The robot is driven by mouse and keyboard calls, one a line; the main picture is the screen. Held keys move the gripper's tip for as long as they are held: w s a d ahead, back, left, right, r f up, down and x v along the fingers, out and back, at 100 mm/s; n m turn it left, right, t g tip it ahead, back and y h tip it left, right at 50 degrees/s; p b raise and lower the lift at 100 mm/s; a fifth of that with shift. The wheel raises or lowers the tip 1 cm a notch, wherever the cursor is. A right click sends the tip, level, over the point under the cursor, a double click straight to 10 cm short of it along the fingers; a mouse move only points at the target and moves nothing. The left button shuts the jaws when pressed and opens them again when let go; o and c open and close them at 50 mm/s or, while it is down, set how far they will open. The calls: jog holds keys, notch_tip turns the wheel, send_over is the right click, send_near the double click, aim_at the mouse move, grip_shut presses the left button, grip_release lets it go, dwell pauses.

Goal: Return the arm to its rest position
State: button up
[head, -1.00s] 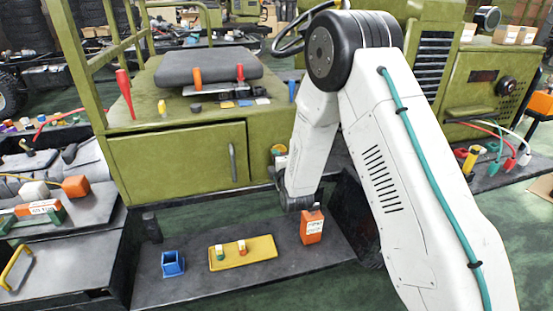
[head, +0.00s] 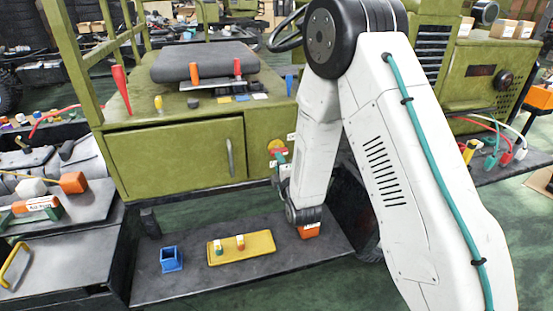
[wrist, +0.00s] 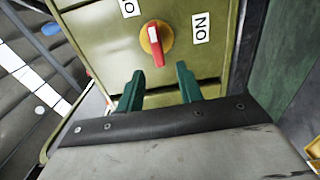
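My gripper (wrist: 158,80) has two green fingers that stand apart with nothing between them. In the wrist view they point toward a green panel that bears a rotary switch (wrist: 156,42) with a red handle on a yellow base. The switch lies just beyond the fingertips, and I see a gap. In the head view my white arm reaches down in front of the green vehicle. My gripper (head: 281,160) is partly hidden by the wrist there, close below the switch (head: 275,147).
A dark shelf (head: 190,287) below holds a blue cup (head: 171,260), a yellow tray (head: 262,250) with small blocks and an orange box (head: 309,231), partly hidden by my wrist. A green cabinet door (head: 170,163) is to the left. Cables (head: 492,140) hang at the right.

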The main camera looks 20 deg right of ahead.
jog(key=shift+s, duration=0.45)
notch_tip(320, 180, down, 9)
jog(key=s+m+g, duration=0.3)
jog(key=m+g, duration=0.1)
jog(key=g, duration=0.1)
jog(key=s+m+g, duration=0.4)
jog(key=s+g, duration=0.2)
jog(key=s+d+r+m+g, duration=0.2)
jog(key=s+r+m, duration=0.3)
jog(key=s+r, duration=0.9)
jog(key=s+d+r+m+g, duration=0.3)
jog(key=s+r+m, duration=0.2)
jog(key=s+r, duration=1)
jog(key=shift+s+g, duration=0.4)
jog(key=shift+s, duration=1.1)
